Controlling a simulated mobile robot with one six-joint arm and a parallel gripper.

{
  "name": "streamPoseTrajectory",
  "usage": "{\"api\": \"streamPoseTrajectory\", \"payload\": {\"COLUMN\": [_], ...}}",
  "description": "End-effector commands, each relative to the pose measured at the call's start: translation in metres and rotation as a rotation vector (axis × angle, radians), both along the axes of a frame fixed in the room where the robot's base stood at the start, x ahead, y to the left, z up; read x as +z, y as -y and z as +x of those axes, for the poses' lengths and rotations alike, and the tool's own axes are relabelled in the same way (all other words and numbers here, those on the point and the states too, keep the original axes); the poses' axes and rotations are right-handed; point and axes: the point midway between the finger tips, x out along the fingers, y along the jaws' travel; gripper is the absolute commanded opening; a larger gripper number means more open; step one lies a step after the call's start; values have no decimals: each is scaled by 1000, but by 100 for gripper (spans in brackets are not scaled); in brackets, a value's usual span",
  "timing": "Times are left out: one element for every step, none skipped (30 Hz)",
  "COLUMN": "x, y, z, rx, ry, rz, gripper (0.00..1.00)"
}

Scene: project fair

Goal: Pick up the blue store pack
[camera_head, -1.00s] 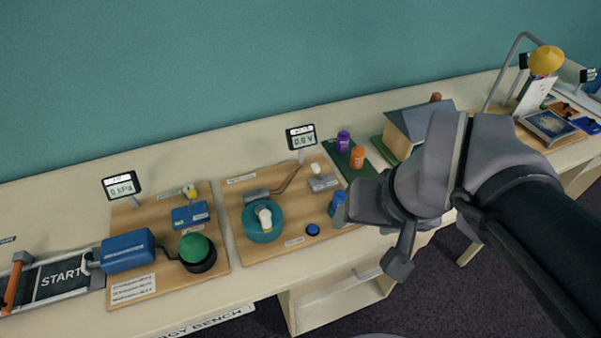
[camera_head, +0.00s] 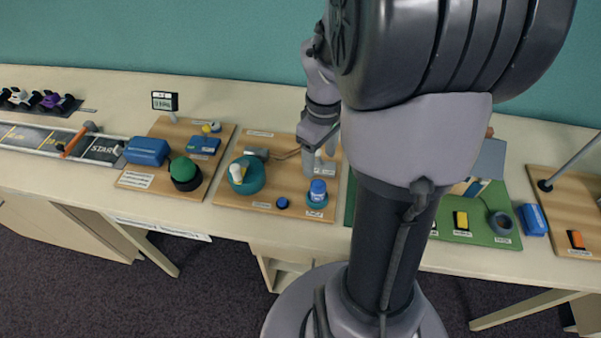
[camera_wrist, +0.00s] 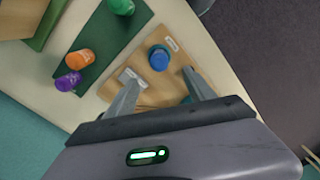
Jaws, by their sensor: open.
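The blue store pack, taken to be the small blue cylinder (camera_head: 318,190), stands upright in a round holder near the right front of the middle wooden board (camera_head: 225,205). It also shows from above in the wrist view (camera_wrist: 159,60), just past my fingertips. My gripper (camera_head: 320,168) points down close above and behind the pack. In the wrist view my gripper (camera_wrist: 160,85) is open, with nothing between its fingers and the pack ahead of the gap.
A white lamp on a teal dish (camera_head: 247,186) and a blue button (camera_head: 282,203) share the middle board. My arm hides the bench's middle right. A green board (camera_head: 500,238) lies further right.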

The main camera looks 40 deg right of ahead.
Motion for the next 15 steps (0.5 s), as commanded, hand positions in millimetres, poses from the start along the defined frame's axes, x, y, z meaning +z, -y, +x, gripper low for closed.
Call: {"api": "streamPoseTrajectory", "payload": {"x": [-23,-32,-42,-49,-55,-61,-65,-68,-70,-72,-74,-79,-83,-89,-98], "y": [0,-1,-1,0,-1,0,0,0,0,0,0,0,0,0,0], "z": [-1,-1,-1,0,0,0,0,0,0,0,0,0,0,-1,-1], "rx": [0,-1,-1,0,-1,-1,-1,-1,-1,-1,-1,-1,-2,-2,-2], "ry": [-3,-3,-3,-2,-1,-1,-1,-1,-1,0,0,0,0,0,0], "rz": [1,1,1,2,2,1,1,1,0,0,-1,0,0,0,0], "gripper": [63,63,63,63,63,63,63,63,63,63,63,63,63,63,63]}}
